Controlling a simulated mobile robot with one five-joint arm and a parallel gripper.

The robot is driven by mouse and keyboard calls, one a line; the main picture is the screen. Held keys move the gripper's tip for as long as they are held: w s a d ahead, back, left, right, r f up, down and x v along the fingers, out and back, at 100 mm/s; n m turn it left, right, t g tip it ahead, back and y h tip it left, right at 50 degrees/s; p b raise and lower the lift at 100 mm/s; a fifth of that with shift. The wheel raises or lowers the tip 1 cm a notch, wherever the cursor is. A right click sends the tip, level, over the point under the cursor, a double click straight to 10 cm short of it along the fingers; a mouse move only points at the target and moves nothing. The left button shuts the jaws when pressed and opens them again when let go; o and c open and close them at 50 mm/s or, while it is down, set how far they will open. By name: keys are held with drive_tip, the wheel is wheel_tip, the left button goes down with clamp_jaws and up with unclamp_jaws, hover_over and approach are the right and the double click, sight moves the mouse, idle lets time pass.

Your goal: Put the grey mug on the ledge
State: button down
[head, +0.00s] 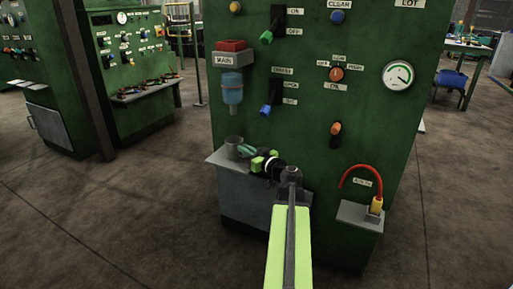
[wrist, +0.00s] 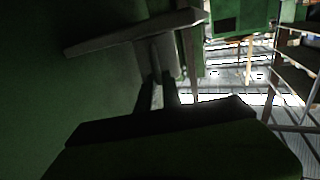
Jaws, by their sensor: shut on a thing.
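The grey mug (head: 234,147) is upright at the left end of the grey ledge (head: 217,159) on the front of the green panel in the head view. My gripper (head: 243,150) reaches it from the right and is shut on it. In the wrist view the dark fingers (wrist: 160,92) meet a dim grey round shape, the mug (wrist: 168,58), against the flat slab of the ledge (wrist: 125,35). The mug's base looks at or very near the ledge top; I cannot tell whether it bears on it.
A small grey shelf (head: 355,215) with a yellow plug (head: 377,205) and red cable (head: 358,169) sticks out at right. Knobs and levers line the panel (head: 300,150). Floor is free at left.

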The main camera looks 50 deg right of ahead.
drive_tip(key=shift+f+b, duration=0.25)
drive_tip(key=shift+b, duration=0.05)
drive_tip(key=c, duration=1.5)
unclamp_jaws()
drive_tip(key=shift+r, duration=0.1)
drive_tip(key=shift+r+p, duration=0.2)
drive_tip(key=shift+p, duration=0.15)
drive_tip(key=shift+n+y, duration=0.3)
drive_tip(key=s, duration=1.1)
drive_tip(key=shift+s, duration=0.1)
